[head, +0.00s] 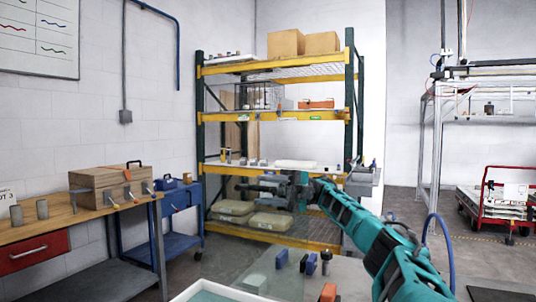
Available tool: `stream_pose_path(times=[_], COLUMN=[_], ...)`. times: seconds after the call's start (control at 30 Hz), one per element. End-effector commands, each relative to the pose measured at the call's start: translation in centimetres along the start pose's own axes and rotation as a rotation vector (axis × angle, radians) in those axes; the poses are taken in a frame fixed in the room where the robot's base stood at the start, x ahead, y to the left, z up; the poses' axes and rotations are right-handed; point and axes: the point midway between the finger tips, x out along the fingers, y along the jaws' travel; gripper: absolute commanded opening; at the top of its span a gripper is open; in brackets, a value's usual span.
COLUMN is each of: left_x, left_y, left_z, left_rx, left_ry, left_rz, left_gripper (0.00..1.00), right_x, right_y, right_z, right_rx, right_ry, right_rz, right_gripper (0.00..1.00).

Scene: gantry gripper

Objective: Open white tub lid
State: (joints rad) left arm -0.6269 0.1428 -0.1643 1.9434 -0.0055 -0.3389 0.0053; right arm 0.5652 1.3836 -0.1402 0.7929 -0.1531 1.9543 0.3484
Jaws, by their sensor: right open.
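My right arm reaches in from the lower right, and its gripper (262,189) is open and empty, pointing left in front of the shelf rack. A white-rimmed tub or tray (205,288) with a teal inside shows at the bottom edge, cut off by the frame. I cannot tell whether the teal is a lid. A flat white item (296,164) lies on the middle shelf. My left gripper is not in view.
The yellow and green rack (275,118) stands at the back. A grey table (265,272) in front holds small blue blocks (306,263) and an orange block (328,292). A workbench (88,213) with a wooden box (110,187) is at left. A red cart (496,205) is at right.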

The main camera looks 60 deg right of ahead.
Motion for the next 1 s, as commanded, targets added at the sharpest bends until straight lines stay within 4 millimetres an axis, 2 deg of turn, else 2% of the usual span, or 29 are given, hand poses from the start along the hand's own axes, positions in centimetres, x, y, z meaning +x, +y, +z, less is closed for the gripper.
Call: stream_pose_path(times=[0.17, 0.33, 0.37, 0.43, 0.47, 0.67, 0.8, 0.83, 0.87, 1.0], left_x=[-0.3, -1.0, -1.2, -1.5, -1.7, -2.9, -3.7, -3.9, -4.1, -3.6], left_y=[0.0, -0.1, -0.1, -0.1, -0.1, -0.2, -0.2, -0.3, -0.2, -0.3], left_z=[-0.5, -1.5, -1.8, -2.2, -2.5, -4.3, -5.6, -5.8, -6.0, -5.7], left_rx=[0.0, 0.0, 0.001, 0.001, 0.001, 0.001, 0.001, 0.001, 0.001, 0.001], left_ry=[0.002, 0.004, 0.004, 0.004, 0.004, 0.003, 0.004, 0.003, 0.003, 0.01], left_rz=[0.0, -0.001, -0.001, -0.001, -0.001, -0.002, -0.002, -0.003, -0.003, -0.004], left_gripper=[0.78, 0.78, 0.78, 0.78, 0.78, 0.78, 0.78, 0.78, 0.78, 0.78], right_x=[0.2, 0.8, 0.9, 1.1, 1.2, 1.8, 2.2, 2.3, 2.5, 2.6], right_y=[1.4, 4.7, 5.3, 6.9, 7.6, 11.8, 14.6, 15.1, 15.7, 15.9], right_z=[-0.1, -0.4, -0.4, -0.6, -0.6, -1.1, -1.3, -1.3, -1.4, -1.3], right_rx=[-0.006, -0.011, -0.012, -0.017, -0.017, -0.017, -0.015, -0.014, -0.015, -0.008], right_ry=[0.0, 0.0, -0.001, -0.002, -0.003, -0.005, -0.005, -0.005, -0.004, -0.002], right_rz=[0.002, 0.006, 0.007, 0.012, 0.013, 0.014, 0.014, 0.014, 0.013, 0.009], right_gripper=[0.4, 0.4, 0.45, 0.7, 0.76, 0.76, 0.76, 0.6, 0.4, 0.4])
